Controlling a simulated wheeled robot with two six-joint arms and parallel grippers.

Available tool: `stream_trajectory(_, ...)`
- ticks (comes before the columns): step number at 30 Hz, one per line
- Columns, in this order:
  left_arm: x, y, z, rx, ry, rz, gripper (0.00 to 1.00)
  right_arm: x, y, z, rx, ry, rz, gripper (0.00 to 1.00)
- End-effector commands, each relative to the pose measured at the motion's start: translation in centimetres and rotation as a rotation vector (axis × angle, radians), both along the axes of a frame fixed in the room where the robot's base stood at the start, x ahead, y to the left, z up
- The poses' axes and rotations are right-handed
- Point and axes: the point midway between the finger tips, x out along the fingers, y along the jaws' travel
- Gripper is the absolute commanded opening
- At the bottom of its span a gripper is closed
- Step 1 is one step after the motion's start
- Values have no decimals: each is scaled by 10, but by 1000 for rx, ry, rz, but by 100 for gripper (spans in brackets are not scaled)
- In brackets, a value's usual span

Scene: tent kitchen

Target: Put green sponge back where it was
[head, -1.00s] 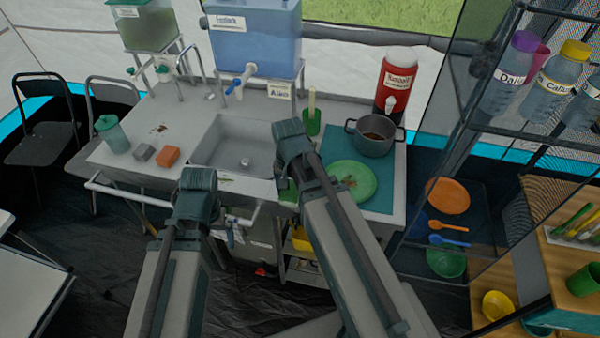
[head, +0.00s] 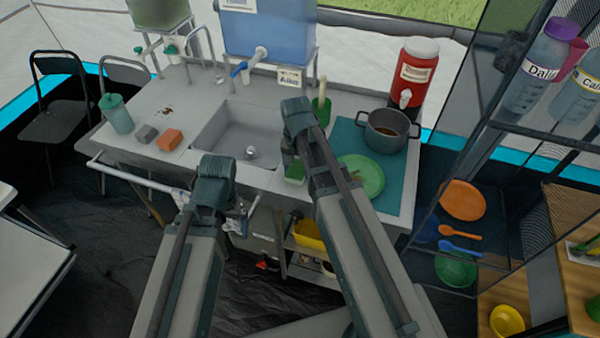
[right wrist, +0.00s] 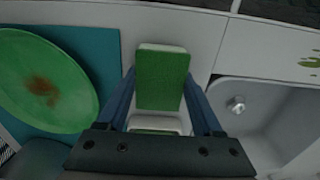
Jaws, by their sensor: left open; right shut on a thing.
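The green sponge (right wrist: 162,80), with a pale layer along one edge, is between the fingers of my right gripper (head: 292,158), which is shut on it. In the head view the sponge (head: 295,172) shows below that gripper, over the counter strip between the sink (head: 237,135) and the green plate (head: 361,177). I cannot tell whether it touches the counter. My left gripper (head: 213,185) is open and empty in front of the counter's front edge, below the sink; its fingertips are mostly hidden.
A grey block (head: 147,134) and an orange block (head: 169,140) lie left of the sink. A green cup (head: 321,111) with a brush, a pot (head: 387,132) and a red jug (head: 413,75) stand behind and right. A rail (head: 130,180) runs along the counter front.

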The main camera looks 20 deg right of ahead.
Motion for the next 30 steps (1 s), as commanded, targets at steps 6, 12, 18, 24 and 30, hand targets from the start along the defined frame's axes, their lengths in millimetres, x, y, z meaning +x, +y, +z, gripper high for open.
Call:
stream_trajectory(6, 0, 0, 1, 0, 0, 0, 98, 0, 0, 1, 0, 0, 0, 23)
stream_trajectory(12, 0, 0, -3, 0, 0, 0, 98, 0, 0, -3, 0, 0, -1, 71)
stream_trajectory(18, 0, 0, -2, 0, 0, 0, 98, 0, 0, -2, 0, 0, -1, 98)
stream_trajectory(24, 0, 0, -2, 0, 0, 0, 98, 0, 0, -2, 0, 0, -1, 98)
stream_trajectory(30, 0, 0, 4, 0, 0, 0, 98, 0, 0, 4, 0, 0, -1, 98)
